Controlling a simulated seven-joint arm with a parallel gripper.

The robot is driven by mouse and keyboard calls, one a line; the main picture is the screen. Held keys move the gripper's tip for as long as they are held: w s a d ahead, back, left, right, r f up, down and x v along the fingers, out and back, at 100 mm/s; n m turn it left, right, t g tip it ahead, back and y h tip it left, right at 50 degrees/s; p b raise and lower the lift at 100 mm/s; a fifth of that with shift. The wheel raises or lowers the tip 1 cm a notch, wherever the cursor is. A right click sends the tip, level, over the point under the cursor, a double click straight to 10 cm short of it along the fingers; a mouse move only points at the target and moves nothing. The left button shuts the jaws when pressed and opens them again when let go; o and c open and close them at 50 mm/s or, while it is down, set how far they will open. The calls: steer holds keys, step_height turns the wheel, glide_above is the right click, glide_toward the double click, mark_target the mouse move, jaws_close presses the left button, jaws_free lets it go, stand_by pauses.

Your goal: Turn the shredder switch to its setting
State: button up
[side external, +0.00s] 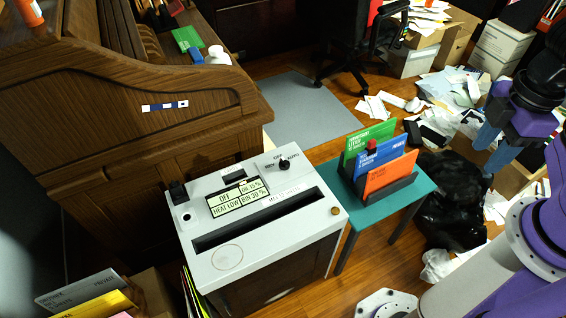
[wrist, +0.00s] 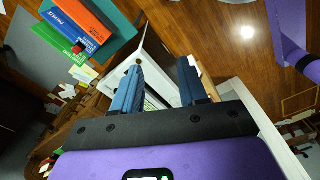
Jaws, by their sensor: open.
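The shredder (side external: 265,237) is a light grey box with a long dark slot across its top. Its switch (side external: 284,165) is a small black knob near the back right corner of the top, beside markings that read "REV", "OFF" and "AUTO". A display (side external: 237,197) on the top reads "OFF", "HEAT LOW", "OIL 15 %" and "BIN 30 %". My gripper (side external: 487,138) is at the upper right, well away from the shredder, open and empty. In the wrist view, its two blue fingers (wrist: 158,88) stand apart, with part of the shredder (wrist: 155,57) behind them; the switch cannot be made out there.
A teal side table (side external: 412,190) with a rack of green, blue and orange folders (side external: 388,172) stands right of the shredder. A wooden desk (side external: 120,100) stands behind it. A black bag (side external: 450,190), papers and boxes lie at the right. Folders (side external: 90,295) stand at the front left.

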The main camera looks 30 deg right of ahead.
steer(key=o, duration=0.4)
steer(key=shift+a, duration=0.1)
steer(key=shift+o, duration=0.2)
steer(key=n+y, duration=0.4)
steer(key=n, duration=0.1)
glide_above(285, 160)
steer(key=d, duration=0.7)
step_height(285, 160, down, 23)
steer(key=x, duration=1.6)
steer(key=shift+s+a+f, duration=0.2)
steer(key=shift+f, duration=0.05)
steer(key=c, duration=1.1)
